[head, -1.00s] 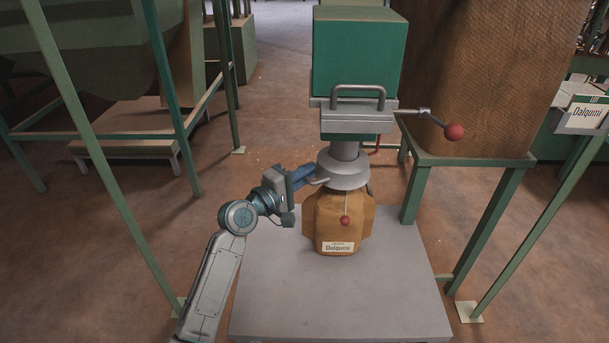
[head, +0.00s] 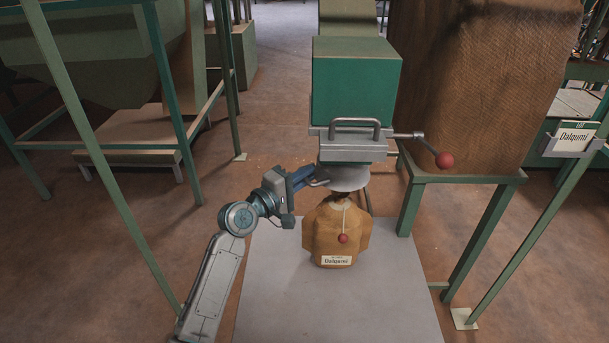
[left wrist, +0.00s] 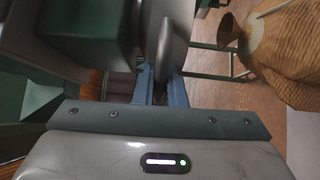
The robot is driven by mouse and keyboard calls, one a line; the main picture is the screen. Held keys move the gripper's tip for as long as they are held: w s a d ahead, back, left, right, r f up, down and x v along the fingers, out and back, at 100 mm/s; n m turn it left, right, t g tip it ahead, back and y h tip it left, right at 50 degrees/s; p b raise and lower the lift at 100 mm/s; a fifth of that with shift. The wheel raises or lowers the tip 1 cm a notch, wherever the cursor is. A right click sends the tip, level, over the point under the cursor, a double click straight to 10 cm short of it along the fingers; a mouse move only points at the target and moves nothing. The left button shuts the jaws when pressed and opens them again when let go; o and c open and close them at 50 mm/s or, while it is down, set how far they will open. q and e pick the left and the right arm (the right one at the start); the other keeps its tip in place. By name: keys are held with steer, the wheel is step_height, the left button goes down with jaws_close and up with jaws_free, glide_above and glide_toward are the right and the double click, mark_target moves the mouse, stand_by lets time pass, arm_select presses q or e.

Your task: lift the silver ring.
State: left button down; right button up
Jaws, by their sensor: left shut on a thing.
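The silver ring (head: 343,180) is a grey collar around the spout under the green box (head: 356,82). It sits high, close beneath the metal block, with the bag's gathered neck showing below it. My left gripper (head: 310,178) is at the ring's left side, its blue fingers shut on the ring's small side handle. In the left wrist view the fingers (left wrist: 160,88) close on a grey part of the ring (left wrist: 178,30). The exact contact is partly hidden. My right gripper is in neither view.
A lever with a red knob (head: 445,160) sticks out right. Green posts stand on both sides. A big brown sack (head: 478,80) stands behind right.

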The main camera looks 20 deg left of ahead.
arm_select(q)
steer(key=shift+r, duration=0.35)
steer(key=c, duration=1.5)
jaws_free()
steer(key=shift+f, duration=0.1)
steer(key=v, duration=1)
steer(key=shift+s, duration=0.35)
steer(key=shift+a, duration=0.15)
